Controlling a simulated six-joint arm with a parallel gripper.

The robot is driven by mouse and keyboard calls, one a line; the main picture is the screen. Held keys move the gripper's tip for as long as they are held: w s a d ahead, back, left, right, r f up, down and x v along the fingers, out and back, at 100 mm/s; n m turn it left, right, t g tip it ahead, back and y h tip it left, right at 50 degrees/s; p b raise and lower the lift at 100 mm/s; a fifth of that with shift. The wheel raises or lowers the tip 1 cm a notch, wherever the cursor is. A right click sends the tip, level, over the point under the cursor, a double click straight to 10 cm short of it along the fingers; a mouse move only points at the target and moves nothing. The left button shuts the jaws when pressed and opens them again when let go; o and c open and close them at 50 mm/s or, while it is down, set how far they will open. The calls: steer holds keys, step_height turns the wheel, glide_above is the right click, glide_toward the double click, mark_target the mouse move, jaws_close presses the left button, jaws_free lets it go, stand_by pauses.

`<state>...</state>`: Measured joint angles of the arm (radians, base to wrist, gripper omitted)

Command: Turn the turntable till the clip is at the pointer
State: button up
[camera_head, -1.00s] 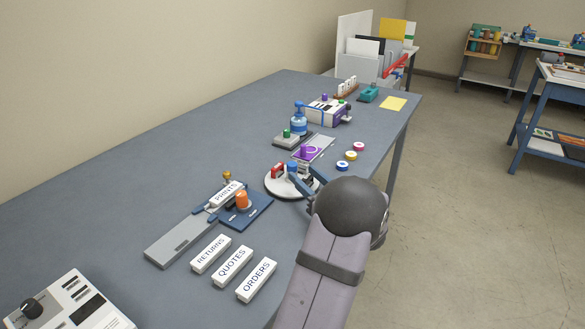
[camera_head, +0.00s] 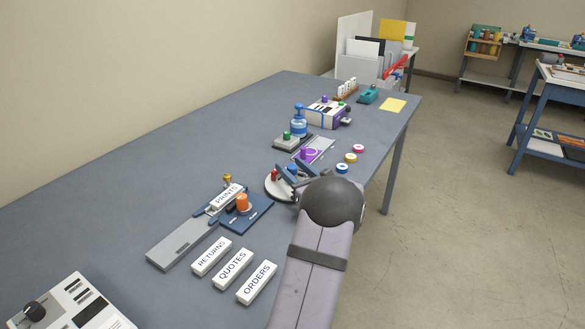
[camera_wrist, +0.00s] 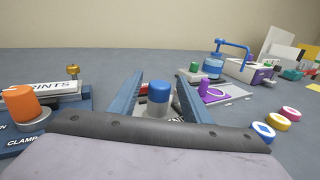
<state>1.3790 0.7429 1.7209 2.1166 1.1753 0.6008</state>
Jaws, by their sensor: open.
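The turntable (camera_head: 273,190) is a round white disc on the bench, partly hidden behind my gripper in the head view. A red piece (camera_head: 274,174) stands on its left side. A blue-topped knob (camera_wrist: 159,93) on a pale post rises from the turntable in the wrist view. My gripper (camera_head: 287,172) is open, its two blue fingers on either side of the knob with visible space between. I cannot tell whether either finger touches it. The clip and the pointer cannot be made out for certain.
A blue fixture with an orange knob (camera_head: 242,202) and a PRINTS block (camera_head: 226,195) stands to the left. A purple-knobbed plate (camera_head: 313,151) lies behind the turntable. Several tape rolls (camera_head: 342,168) lie to its right. RETURNS, QUOTES and ORDERS blocks (camera_head: 232,264) lie in front.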

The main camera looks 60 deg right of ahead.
jaws_close()
steer(key=shift+a+f+m+g+h+b, duration=0.15)
steer(key=shift+m+g+h+b, duration=0.5)
steer(key=shift+b, duration=0.75)
steer(key=shift+m+h+b, duration=0.25)
steer(key=shift+h+b, duration=0.15)
steer(key=shift+h, duration=0.15)
steer(key=shift+m+g+h+b, duration=0.4)
steer(key=shift+g+h+b, duration=0.1)
steer(key=shift+b, duration=0.1)
steer(key=m+g+h+b, duration=0.1)
steer(key=b, duration=0.2)
steer(key=shift+f+b, duration=0.1)
steer(key=shift+b, duration=0.2)
steer(key=m+g+h+b, duration=0.1)
steer(key=g+h+b, duration=0.1)
steer(key=b, duration=0.9)
steer(key=shift+f+m, duration=0.1)
steer(key=shift+m, duration=0.3)
steer(key=g+b, duration=0.1)
steer(key=b, duration=0.3)
steer(key=shift+r+m, duration=0.3)
